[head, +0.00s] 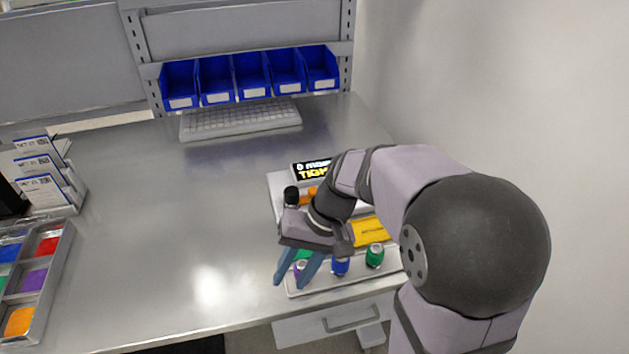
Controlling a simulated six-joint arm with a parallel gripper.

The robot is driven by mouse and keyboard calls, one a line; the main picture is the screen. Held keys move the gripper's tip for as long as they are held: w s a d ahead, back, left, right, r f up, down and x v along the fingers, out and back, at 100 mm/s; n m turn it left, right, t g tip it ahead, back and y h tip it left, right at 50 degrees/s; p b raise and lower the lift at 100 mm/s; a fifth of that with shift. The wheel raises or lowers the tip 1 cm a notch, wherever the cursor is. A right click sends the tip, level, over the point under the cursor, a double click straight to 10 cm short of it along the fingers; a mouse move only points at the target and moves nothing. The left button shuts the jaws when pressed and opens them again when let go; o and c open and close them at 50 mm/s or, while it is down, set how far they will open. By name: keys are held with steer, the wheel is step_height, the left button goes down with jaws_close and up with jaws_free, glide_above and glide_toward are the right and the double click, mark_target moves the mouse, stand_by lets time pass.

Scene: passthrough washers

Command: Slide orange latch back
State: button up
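A small orange part (307,197), which looks like the orange latch, shows at the back left of a light grey fixture (340,288). It lies beside a black-topped cylinder (291,196), and my arm hides part of the area to its right. My gripper (290,282) is in front of the orange part, over the fixture's front left corner. Its two blue-grey fingers point down and are apart, with no object clearly held between them. A green piece and a purple piece (300,268) show close to the fingers; contact cannot be told.
A blue piece (340,266) and a green piece (375,256) stand along the fixture's front. A yellow block (370,232) and a display (312,169) are behind. A compartment tray (38,285) is at left, a keyboard (240,119) at back. The table's middle is clear.

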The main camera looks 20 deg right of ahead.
steer(key=w+d+r+n+t+h, duration=0.15)
steer(key=w+d, duration=0.25)
steer(key=w, duration=0.7)
steer(key=n+t+h+p, duration=0.2)
steer(key=n+t, duration=0.1)
steer(key=n, duration=0.2)
glide_toward(313, 190)
steer(key=f, duration=0.1)
steer(key=shift+p+x, duration=1.2)
steer(key=shift+x, duration=2.5)
steer(key=shift+w+y, duration=0.2)
steer(key=shift+y, duration=0.05)
steer(key=shift+r, duration=0.1)
